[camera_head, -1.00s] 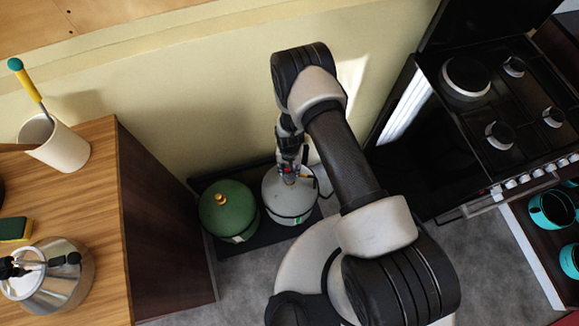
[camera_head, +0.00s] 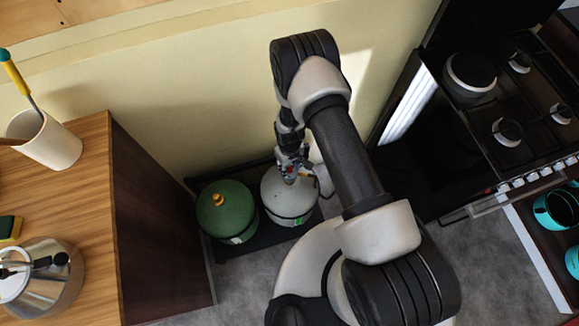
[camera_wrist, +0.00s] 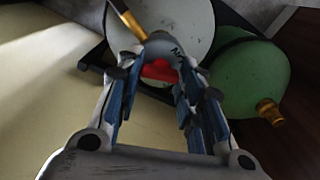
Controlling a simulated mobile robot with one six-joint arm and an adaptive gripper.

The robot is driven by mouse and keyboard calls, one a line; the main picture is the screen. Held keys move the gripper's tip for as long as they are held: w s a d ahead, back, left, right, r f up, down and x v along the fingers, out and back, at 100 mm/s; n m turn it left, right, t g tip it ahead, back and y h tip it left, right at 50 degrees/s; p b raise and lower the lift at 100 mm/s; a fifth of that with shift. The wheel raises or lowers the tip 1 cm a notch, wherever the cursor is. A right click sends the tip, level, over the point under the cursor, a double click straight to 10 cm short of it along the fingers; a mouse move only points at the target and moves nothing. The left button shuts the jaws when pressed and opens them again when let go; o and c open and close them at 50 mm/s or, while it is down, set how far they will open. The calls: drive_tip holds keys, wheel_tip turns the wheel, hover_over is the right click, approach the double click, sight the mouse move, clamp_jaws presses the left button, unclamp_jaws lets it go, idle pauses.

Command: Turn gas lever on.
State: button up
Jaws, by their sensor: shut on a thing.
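The white gas cylinder (camera_head: 284,205) stands near the wall, with its top partly hidden by my gripper; it also shows in the wrist view (camera_wrist: 195,22). A grey regulator (camera_wrist: 165,48) with dark lettering sits over it. The red gas lever (camera_wrist: 160,71) lies between my fingers in the wrist view. My gripper (camera_head: 291,171) is above the cylinder's top, and its blue-lined fingers (camera_wrist: 160,80) are shut on the lever. The exact contact at the fingertips is partly hidden.
A green cylinder (camera_head: 228,212) with a brass valve stands beside the white one on a dark tray (camera_head: 236,250). A wooden counter (camera_head: 85,185) with a mug and kettle is at left. A black stove (camera_head: 510,110) is at right. The wall is close behind.

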sight(289, 167)
drive_tip(key=n+b, duration=0.1)
drive_tip(key=n, duration=0.3)
drive_tip(key=shift+n, duration=0.3)
drive_tip(key=n+b, duration=0.1)
drive_tip(key=n, duration=0.3)
drive_tip(key=shift+n, duration=0.4)
drive_tip(key=o, duration=1.1)
drive_tip(key=shift+c, duration=0.2)
drive_tip(key=shift+r, duration=0.1)
wheel_tip(289, 167, up, 12)
